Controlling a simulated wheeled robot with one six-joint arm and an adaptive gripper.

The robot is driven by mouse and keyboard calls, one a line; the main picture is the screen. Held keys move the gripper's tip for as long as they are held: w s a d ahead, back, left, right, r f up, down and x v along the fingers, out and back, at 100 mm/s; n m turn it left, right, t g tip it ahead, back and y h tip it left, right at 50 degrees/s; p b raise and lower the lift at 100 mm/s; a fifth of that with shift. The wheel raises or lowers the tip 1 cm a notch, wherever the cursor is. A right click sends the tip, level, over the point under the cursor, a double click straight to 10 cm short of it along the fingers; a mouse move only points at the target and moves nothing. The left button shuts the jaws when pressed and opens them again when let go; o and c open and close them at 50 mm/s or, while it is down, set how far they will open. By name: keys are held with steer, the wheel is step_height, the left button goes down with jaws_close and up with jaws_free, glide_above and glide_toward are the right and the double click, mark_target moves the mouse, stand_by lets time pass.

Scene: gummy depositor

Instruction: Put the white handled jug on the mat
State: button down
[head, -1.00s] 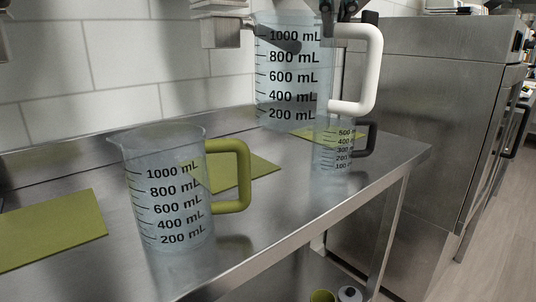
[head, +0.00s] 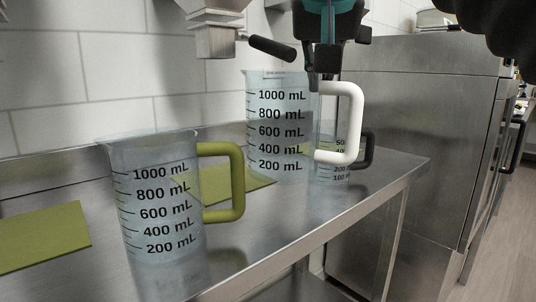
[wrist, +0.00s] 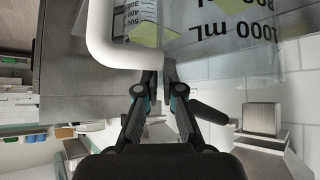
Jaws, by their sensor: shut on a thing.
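The white-handled jug (head: 277,135) is clear, upright and marked to 1000 mL. Its white handle (head: 353,122) points right. My gripper (head: 314,84) is shut on the jug's upper wall beside the handle; the wrist view also shows the closed fingers (wrist: 164,70) at the rim. An olive-green mat (head: 258,181) lies on the steel bench behind and left of the jug's lower part. Another green mat (head: 38,238) lies at the left. I cannot tell whether the jug's base touches anything.
A clear jug with an olive handle (head: 160,215) stands at the front left. A smaller jug with a dark handle (head: 366,150) stands partly hidden behind the white-handled jug. A metal nozzle (head: 215,38) hangs above. Bare bench (head: 290,235) lies in front.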

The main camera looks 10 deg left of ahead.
steer(key=w+a+p, duration=0.4)
steer(key=w+a, duration=0.8)
steer(key=a, duration=0.2)
step_height(320, 180, down, 7)
steer(key=b, duration=0.1)
steer(key=shift+a, duration=0.15)
steer(key=shift+w+f, duration=0.1)
steer(key=c, duration=1.3)
jaws_free()
steer(key=p+v, duration=0.1)
steer(key=v, duration=1.1)
